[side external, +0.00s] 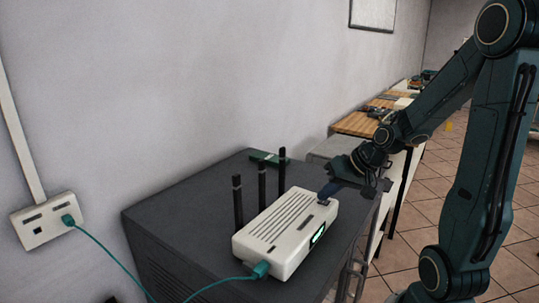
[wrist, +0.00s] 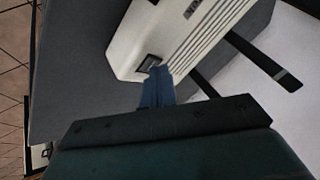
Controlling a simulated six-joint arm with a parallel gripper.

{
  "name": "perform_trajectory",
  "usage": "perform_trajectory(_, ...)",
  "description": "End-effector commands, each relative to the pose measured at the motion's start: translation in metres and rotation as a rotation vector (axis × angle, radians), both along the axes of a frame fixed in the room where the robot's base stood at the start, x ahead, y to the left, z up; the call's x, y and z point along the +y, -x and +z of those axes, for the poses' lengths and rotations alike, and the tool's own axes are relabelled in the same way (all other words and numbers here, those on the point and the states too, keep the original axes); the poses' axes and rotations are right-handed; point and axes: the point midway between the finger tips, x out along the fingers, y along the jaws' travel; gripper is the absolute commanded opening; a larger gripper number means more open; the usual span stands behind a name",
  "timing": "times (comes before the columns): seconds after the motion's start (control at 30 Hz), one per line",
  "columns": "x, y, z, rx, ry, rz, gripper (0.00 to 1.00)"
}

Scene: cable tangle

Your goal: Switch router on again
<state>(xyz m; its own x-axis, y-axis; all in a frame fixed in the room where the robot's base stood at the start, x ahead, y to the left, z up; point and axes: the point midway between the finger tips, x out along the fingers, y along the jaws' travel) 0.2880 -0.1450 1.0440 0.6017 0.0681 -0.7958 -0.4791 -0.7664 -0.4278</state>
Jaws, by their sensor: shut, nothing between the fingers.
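The white router (side external: 275,228) lies flat on a dark cabinet, with slotted vents on top and three black antennas (side external: 261,187) along its far side. A small panel (side external: 317,234) on its front face shows a green glow. In the wrist view, the router (wrist: 130,38) has a dark square switch (wrist: 148,62) near one end of its top. My gripper (side external: 328,190) is shut and empty, pointing down at that end. In the wrist view, its blue fingertips (wrist: 160,72) are right beside the switch, partly over its edge. I cannot tell whether they touch it.
A teal cable (side external: 105,248) runs from a wall socket (side external: 45,220) to a plug (side external: 260,269) at the router's near end. The dark cabinet top (side external: 185,200) is free left of the antennas. A small green item (side external: 264,157) lies at the cabinet's back.

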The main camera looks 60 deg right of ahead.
Motion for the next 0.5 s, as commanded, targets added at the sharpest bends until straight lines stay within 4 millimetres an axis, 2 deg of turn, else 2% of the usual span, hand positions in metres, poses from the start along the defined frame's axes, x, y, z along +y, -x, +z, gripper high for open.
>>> perform_trajectory(0.5, 0.0, 0.0, 0.015, 0.0, 0.0, 0.0, 0.0)
